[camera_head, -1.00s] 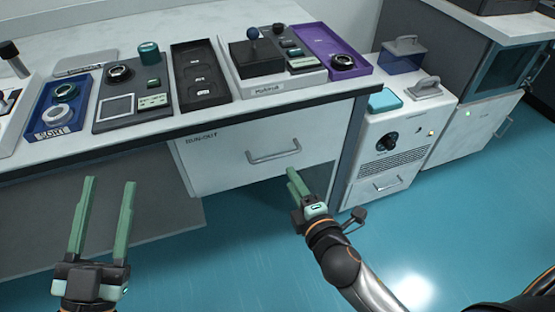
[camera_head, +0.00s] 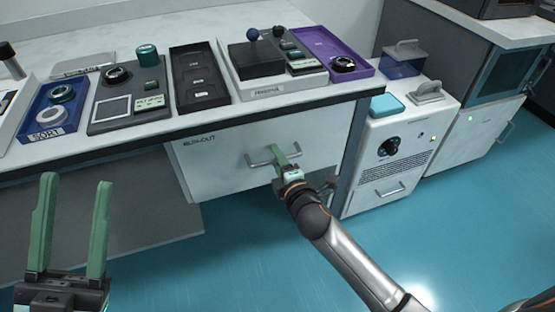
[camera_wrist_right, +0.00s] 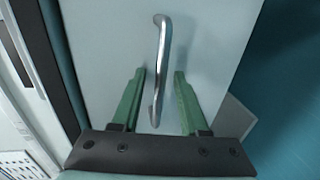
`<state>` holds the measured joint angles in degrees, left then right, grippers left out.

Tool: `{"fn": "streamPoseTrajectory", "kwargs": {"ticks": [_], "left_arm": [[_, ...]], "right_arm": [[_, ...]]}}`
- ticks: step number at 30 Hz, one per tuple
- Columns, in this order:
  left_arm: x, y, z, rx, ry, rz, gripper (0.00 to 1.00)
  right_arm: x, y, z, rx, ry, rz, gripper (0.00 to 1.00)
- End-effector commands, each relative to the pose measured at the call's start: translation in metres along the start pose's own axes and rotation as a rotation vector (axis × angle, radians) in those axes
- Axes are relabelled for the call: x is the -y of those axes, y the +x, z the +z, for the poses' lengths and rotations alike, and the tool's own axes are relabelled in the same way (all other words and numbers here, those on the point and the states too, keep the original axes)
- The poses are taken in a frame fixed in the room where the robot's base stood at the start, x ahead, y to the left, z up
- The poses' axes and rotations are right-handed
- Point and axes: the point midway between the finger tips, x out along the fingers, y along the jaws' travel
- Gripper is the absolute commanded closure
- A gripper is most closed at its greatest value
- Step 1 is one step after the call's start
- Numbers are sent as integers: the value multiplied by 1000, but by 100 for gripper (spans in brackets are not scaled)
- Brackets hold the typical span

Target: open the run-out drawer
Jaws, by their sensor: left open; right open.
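The run-out drawer (camera_head: 215,165) has a white front under the bench, with its label at the upper left, and looks shut. Its metal bar handle (camera_head: 262,161) is partly hidden by my right gripper (camera_head: 282,156) in the head view. In the right wrist view, the handle (camera_wrist_right: 160,60) runs up the picture, and its lower end lies between the two green fingers of my right gripper (camera_wrist_right: 155,95). The fingers are open, one on each side with gaps to the bar. My left gripper (camera_head: 72,225) is open and empty at the lower left, away from the drawer.
The bench top (camera_head: 120,135) above holds a blue sort tray (camera_head: 32,142), a dark tray (camera_head: 198,98) and a purple tray (camera_head: 312,42). A white cabinet (camera_head: 365,165) stands right of the drawer. The blue floor in front is clear.

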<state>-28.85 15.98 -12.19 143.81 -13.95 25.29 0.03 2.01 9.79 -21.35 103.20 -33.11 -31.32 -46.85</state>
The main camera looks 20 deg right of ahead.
Motion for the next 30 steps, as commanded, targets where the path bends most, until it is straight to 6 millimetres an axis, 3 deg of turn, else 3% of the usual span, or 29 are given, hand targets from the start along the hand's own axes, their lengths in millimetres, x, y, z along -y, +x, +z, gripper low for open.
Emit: {"fn": "streamPoseTrajectory", "kwargs": {"ticks": [3, 15, 30], "left_arm": [[0, 0, 0, 0, 0, 0, 50], [0, 0, 0, 1, 0, 0, 50], [0, 0, 0, 1, 0, 0, 50]], "right_arm": [[0, 0, 0, 0, 0, 0, 57], [0, 0, 0, 0, 0, 0, 100], [0, 0, 0, 0, 0, -1, 100]]}}
